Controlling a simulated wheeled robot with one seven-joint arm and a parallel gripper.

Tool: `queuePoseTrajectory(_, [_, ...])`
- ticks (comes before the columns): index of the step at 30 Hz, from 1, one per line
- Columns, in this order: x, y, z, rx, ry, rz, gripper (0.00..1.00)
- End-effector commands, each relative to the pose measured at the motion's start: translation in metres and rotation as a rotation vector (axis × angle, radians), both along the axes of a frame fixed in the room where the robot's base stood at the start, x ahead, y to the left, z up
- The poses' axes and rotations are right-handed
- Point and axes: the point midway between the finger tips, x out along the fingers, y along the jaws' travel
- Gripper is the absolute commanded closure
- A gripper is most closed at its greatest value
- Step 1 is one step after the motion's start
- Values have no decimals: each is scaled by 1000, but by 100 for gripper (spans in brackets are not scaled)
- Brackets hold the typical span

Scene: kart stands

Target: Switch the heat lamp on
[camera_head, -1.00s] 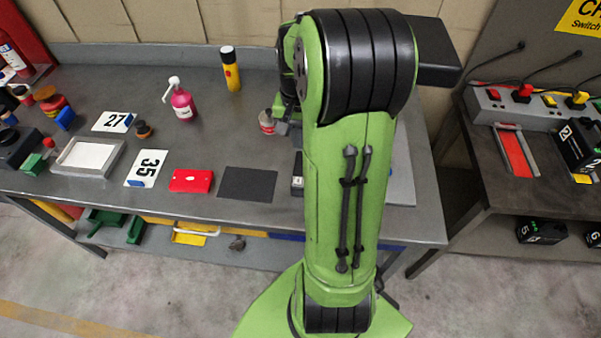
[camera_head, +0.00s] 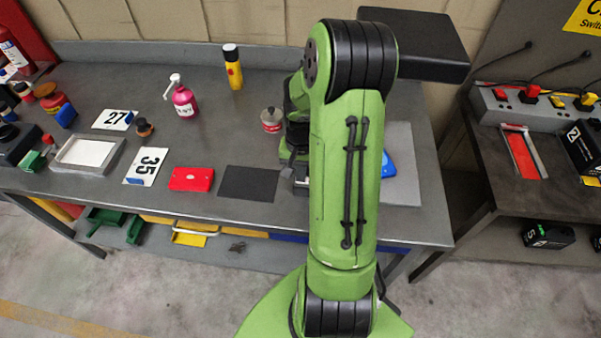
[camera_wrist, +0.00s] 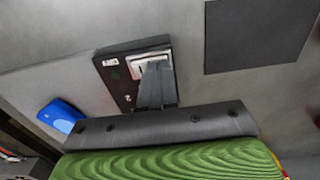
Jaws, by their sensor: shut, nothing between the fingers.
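A dark box (camera_wrist: 128,78) with a small white label and a pale switch plate (camera_wrist: 150,64) lies ahead of my wrist camera. My gripper (camera_wrist: 157,72) is shut and empty, its fingertips over the switch plate. Whether they touch it I cannot tell. The fingers cover the lower part of the plate, so the switch's position is hidden. In the head view my arm covers most of this spot on the bench. No heat lamp is clearly recognisable in either view.
A dark mat (camera_head: 247,182) and a red box (camera_head: 191,179) lie left of my arm. A round tin (camera_head: 271,120) stands behind the mat. A blue object (camera_head: 388,164) lies right of my arm and shows in the wrist view (camera_wrist: 60,114). A power strip (camera_head: 520,107) is on the right bench.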

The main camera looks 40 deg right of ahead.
Motion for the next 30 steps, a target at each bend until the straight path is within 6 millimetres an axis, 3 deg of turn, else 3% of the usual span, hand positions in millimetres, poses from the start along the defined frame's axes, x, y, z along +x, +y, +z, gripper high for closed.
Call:
queuePoseTrajectory(20, [0, 1, -6, 2, 2, 0, 100])
queuePoseTrajectory(30, [-12, -9, -2, 0, 5, -4, 100])
